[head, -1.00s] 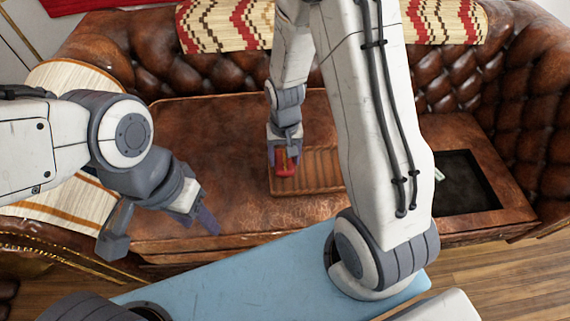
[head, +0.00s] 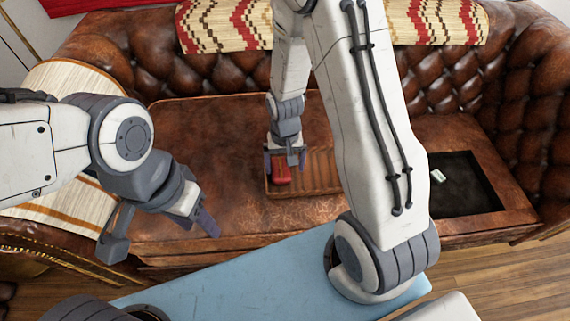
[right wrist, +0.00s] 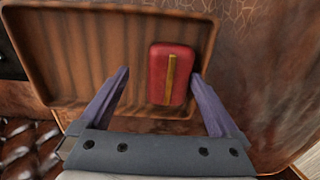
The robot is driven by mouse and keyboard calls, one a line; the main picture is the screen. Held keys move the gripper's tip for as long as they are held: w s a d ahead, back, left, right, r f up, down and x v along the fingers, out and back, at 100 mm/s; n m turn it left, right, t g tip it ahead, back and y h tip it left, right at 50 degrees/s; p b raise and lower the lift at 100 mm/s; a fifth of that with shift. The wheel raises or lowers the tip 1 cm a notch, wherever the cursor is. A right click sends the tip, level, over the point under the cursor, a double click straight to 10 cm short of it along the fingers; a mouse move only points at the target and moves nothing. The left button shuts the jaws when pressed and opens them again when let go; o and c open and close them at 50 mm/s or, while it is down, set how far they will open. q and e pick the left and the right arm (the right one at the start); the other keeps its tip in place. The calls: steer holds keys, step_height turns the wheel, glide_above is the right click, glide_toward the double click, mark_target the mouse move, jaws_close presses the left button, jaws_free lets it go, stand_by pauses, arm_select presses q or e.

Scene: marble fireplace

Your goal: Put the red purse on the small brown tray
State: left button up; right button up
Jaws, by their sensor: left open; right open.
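The red purse (head: 281,175) lies on the small brown tray (head: 318,187), near its left end in the head view. In the right wrist view the purse (right wrist: 158,75) shows a gold strip and rests inside the rim of the tray (right wrist: 75,98). My right gripper (head: 286,160) is open just above the purse. In the right wrist view its two fingers (right wrist: 160,88) are spread, with the purse between them, closer to the right finger and apart from the left one. My left gripper (head: 163,240) is open and empty over the front left of the sofa.
The tray lies on the brown leather sofa seat (head: 200,130). A dark, black-bottomed tray (head: 465,190) with a small white item (head: 437,175) is at the right. Patterned throws cover the backrest and left arm. A blue surface (head: 230,280) is in front.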

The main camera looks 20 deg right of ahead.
mark_target(285, 168)
step_height(285, 168, up, 12)
steer(key=p, duration=0.3)
steer(key=s+a+r+n, duration=0.5)
steer(key=s+a, duration=0.1)
steer(key=s, duration=0.3)
steer(key=s+a+r+n+y, duration=0.1)
steer(key=s+a+r+n, duration=0.4)
steer(key=s, duration=0.4)
steer(key=shift+a+r+n, duration=0.3)
steer(key=shift+a+r, duration=0.4)
steer(key=shift+a, duration=0.05)
steer(key=shift+r, duration=0.1)
